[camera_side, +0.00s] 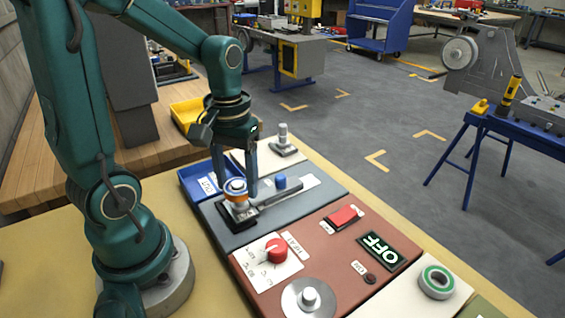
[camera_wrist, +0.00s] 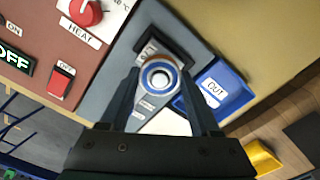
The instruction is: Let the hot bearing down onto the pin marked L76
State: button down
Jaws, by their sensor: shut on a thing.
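My gripper (camera_side: 235,180) points down over the grey panel, with its two dark fingers on either side of a ring-shaped bearing (camera_wrist: 158,78). In the side view the bearing shows an orange band (camera_side: 236,197) and a pale round top, above a dark block (camera_side: 237,216). In the wrist view, the fingers (camera_wrist: 160,90) flank it, and its pale centre has a blue ring around it. I cannot tell whether the bearing is around a post or above one. A grey upright pin (camera_side: 283,137) stands on a pale plate farther back. No L76 mark is readable.
A blue tray (camera_side: 190,183), marked OUT in the wrist view, lies beside the grey panel. A grey bar (camera_side: 278,194) with a blue knob (camera_side: 280,182) adjoins the bearing. The red panel (camera_side: 325,255) holds a red HEAT knob (camera_side: 276,251), an OFF sign (camera_side: 376,251) and a silver disc (camera_side: 300,308).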

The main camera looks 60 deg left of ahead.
dwell(0.4)
jog(key=shift+c, duration=0.2)
grip_release()
jog(key=shift+r, duration=0.15)
jog(key=shift+r, duration=2.45)
notch_tip(320, 180, up, 7)
